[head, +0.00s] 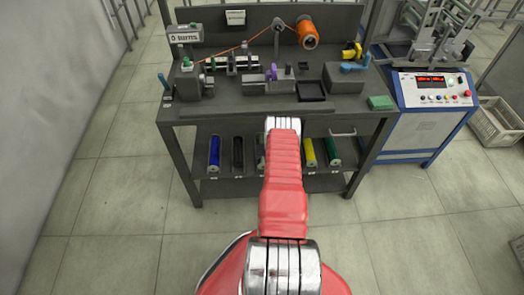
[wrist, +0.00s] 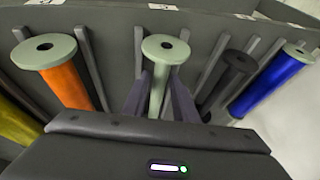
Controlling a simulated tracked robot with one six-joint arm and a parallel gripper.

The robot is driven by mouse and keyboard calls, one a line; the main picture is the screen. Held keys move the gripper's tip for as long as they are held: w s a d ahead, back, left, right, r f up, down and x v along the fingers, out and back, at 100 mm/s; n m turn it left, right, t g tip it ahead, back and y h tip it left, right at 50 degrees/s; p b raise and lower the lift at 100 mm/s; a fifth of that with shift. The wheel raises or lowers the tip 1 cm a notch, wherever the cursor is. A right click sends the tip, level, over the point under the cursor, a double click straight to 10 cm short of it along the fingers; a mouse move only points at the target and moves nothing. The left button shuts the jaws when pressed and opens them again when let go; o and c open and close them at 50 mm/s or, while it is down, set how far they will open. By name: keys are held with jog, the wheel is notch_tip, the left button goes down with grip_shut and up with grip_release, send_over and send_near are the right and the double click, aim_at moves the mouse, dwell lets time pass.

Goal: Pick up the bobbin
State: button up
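The bobbin in front of my gripper is a bare, pale grey-green one (wrist: 164,47) with a round flange and a thin core. It sits in a slot of the rack, tilted towards the wrist camera. My gripper (wrist: 160,98) has one dark finger on each side of its core and looks open; whether the fingers touch the core is hard to tell. In the head view my red arm reaches to the lower shelf and hides the gripper and most of this bobbin.
Beside it in the wrist view are an orange bobbin (wrist: 68,82), a black bobbin (wrist: 228,80), a blue bobbin (wrist: 270,82) and a yellow bobbin (wrist: 16,122), close together between dividers. The winding bench (head: 225,110) stands above the shelf. A blue-and-white console (head: 432,118) stands at right.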

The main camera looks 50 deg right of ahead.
grip_shut()
dwell(0.5)
jog(key=shift+r, duration=0.8)
notch_tip(320, 180, up, 2)
jog(key=shift+r, duration=0.1)
jog(key=s+a, duration=0.2)
jog(key=s, duration=0.6)
jog(key=s+a, duration=0.3)
jog(key=s, duration=0.6)
jog(key=shift+s, duration=0.15)
jog(key=shift+a, duration=0.1)
